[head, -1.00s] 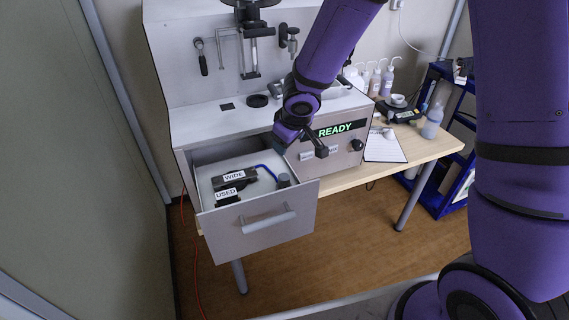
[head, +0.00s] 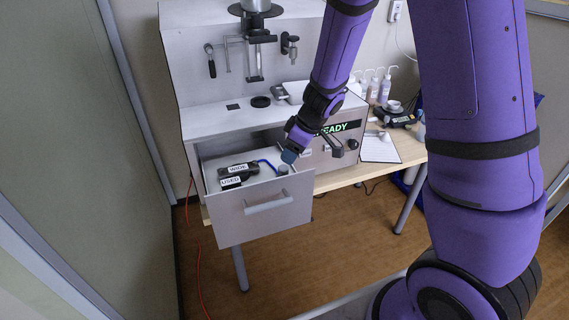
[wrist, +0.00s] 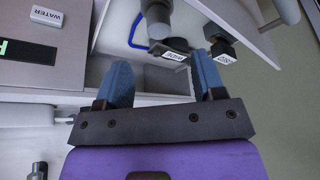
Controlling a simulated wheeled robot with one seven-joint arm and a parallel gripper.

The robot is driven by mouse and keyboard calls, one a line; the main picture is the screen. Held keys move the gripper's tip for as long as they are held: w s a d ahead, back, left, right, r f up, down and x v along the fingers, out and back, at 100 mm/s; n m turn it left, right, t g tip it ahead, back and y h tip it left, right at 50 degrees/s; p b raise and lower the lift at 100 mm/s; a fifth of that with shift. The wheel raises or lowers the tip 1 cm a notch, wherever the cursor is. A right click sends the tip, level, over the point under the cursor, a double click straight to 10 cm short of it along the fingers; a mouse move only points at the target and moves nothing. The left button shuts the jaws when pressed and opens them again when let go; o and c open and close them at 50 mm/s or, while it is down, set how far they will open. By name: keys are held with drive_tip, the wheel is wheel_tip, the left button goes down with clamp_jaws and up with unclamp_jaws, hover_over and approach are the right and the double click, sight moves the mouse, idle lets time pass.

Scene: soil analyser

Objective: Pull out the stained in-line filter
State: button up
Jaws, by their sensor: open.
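The open drawer (head: 297,207) of the analyser holds a grey cylinder (head: 283,170) near its right side, with a curved blue tube (head: 265,163) beside it. The cylinder (wrist: 158,22) and the tube (wrist: 134,32) also show at the top of the wrist view. I cannot tell any stain on the cylinder, or whether it is the filter. My gripper (head: 290,155) is above the drawer's right rear part, near the cylinder. In the wrist view my gripper (wrist: 161,72) has its two blue fingers wide apart, with nothing between them.
Dark blocks labelled WIDE (head: 238,168) and USED (head: 231,182) sit in the drawer's left part. The analyser's panel reads READY (head: 340,127), right of the drawer. Bottles (head: 373,88) stand behind.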

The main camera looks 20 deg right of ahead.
sight(282, 167)
drive_tip(key=x, duration=0.8)
drive_tip(key=shift+f, duration=0.2)
drive_tip(key=shift+c, duration=0.3)
drive_tip(key=c, duration=1.1)
drive_tip(key=o, duration=0.4)
drive_tip(key=c, duration=0.3)
drive_tip(key=shift+c, duration=0.2)
drive_tip(key=shift+r, duration=0.65)
drive_tip(key=shift+r, duration=2.85)
